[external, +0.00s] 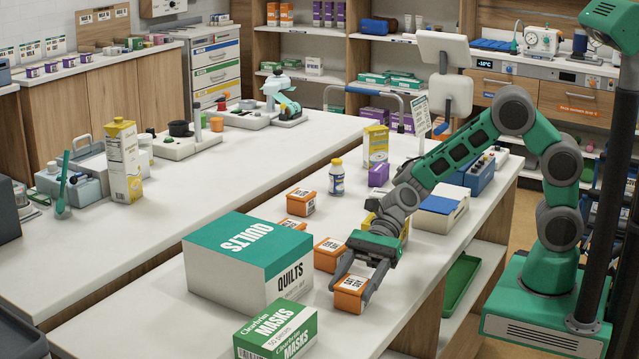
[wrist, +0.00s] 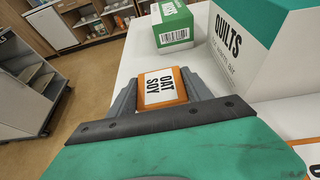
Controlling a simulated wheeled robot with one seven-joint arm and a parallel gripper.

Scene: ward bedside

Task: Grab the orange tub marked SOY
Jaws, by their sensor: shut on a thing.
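An orange tub (external: 348,301) with a white top label is between the fingers of my gripper (external: 357,284) near the front edge of the table. I cannot tell whether the tub touches the table. Another orange tub (external: 327,254) stands just behind, and more orange tubs (external: 301,202) are farther back; their small labels are hard to read.
A large QUILTS box (external: 235,281) and a green and white MASKS box (external: 275,333) stand left of my gripper; the MASKS box (wrist: 175,27) also shows in the wrist view. A bottle (external: 337,178) and a yellow carton (external: 375,146) stand farther back. The aisle lies right.

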